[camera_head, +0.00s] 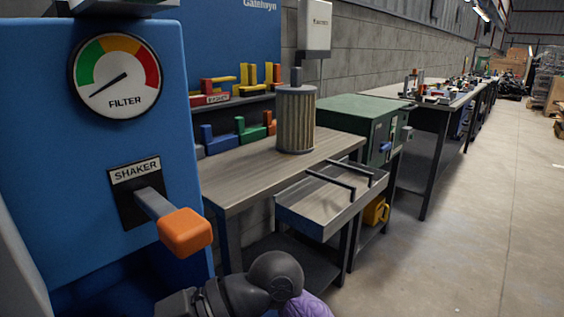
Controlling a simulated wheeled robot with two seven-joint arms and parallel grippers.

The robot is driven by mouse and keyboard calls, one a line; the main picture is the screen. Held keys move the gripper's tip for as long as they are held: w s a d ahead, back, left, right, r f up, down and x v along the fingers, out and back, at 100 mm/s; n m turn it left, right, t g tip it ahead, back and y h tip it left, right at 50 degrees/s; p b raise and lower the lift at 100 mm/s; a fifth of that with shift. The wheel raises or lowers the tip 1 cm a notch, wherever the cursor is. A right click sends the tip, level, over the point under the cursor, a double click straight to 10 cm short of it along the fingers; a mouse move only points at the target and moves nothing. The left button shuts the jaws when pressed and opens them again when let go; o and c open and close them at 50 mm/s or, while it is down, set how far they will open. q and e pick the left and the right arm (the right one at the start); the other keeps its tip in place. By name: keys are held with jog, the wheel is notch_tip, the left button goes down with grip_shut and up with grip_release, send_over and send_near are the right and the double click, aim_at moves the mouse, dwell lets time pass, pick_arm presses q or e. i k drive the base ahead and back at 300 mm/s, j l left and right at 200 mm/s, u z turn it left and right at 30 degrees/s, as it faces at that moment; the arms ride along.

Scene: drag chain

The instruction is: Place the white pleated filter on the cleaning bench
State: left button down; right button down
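A pleated cylinder (296,122), grey-beige with a dark cap and a short knob on top, stands upright on the wood-topped bench (245,172). It looks like the pleated filter, though it appears greyish rather than clean white. No gripper touches it. A dark grey jointed arm part of mine (262,285) shows at the bottom edge, with a purple rounded piece beside it, cut off by the frame. No gripper fingertips are visible.
A blue machine (50,170) with a filter gauge and an orange-tipped shaker lever (185,230) fills the left. An open drawer (325,200) juts from the bench. A green cabinet (350,115) stands behind. The floor at right (480,230) is clear.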

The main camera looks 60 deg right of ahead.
aim_at(239, 170)
jog(key=l+z, duration=0.15)
jog(key=l, duration=0.25)
jog(key=i+l+z, duration=0.15)
jog(key=l, duration=0.25)
jog(key=i+l+z, duration=0.15)
jog(key=l, duration=0.25)
